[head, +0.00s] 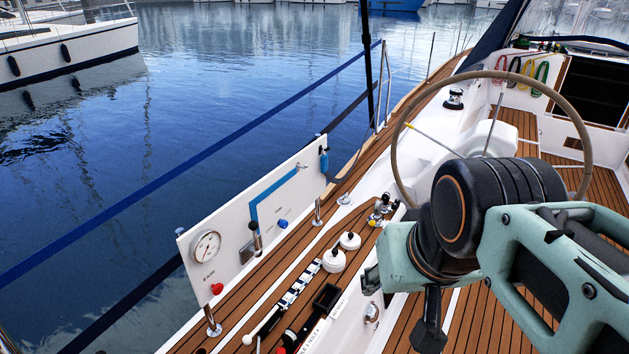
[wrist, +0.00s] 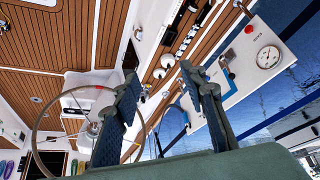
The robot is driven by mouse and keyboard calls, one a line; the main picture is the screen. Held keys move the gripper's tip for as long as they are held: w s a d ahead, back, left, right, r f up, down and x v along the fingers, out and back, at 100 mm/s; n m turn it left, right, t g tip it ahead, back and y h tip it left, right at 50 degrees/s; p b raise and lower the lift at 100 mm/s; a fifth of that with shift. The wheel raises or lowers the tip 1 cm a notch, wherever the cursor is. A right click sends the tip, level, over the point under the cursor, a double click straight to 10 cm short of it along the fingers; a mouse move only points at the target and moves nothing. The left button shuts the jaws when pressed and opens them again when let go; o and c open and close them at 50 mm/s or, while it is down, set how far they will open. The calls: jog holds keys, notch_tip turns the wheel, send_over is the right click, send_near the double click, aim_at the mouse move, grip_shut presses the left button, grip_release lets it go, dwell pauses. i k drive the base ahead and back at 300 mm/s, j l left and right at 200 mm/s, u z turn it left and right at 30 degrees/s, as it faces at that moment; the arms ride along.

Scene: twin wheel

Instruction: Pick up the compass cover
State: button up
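Two round white caps with dark knobs on top sit on the side deck in the head view, a nearer one (head: 334,261) and a farther one (head: 350,241). Either could be the compass cover; I cannot tell which. They also show small in the wrist view, one cap (wrist: 167,61) and the other (wrist: 159,73), beyond and between my fingertips. My gripper (wrist: 159,78) is open, with a wide empty gap between its two dark fingers. It is apart from the caps. In the head view my wrist hides most of the fingers.
A white panel (head: 273,212) with a gauge (head: 206,246) and a blue handle stands along the outboard edge. A black open box (head: 327,297) and a row of switches lie nearer. A large steering wheel (head: 398,150) stands behind my arm. Water lies beyond the rail.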

aim_at(334, 259)
jog(key=u, duration=3.45)
jog(key=l+z, duration=0.1)
jog(key=z, duration=0.3)
jog(key=k+l+z, duration=0.1)
jog(key=z, duration=0.25)
jog(key=l+z, duration=0.15)
jog(key=z, duration=0.25)
jog(key=k+l+z, duration=0.1)
jog(key=l+z, duration=0.25)
jog(key=l, duration=0.35)
jog(key=l+z, duration=0.35)
jog(key=l, duration=0.35)
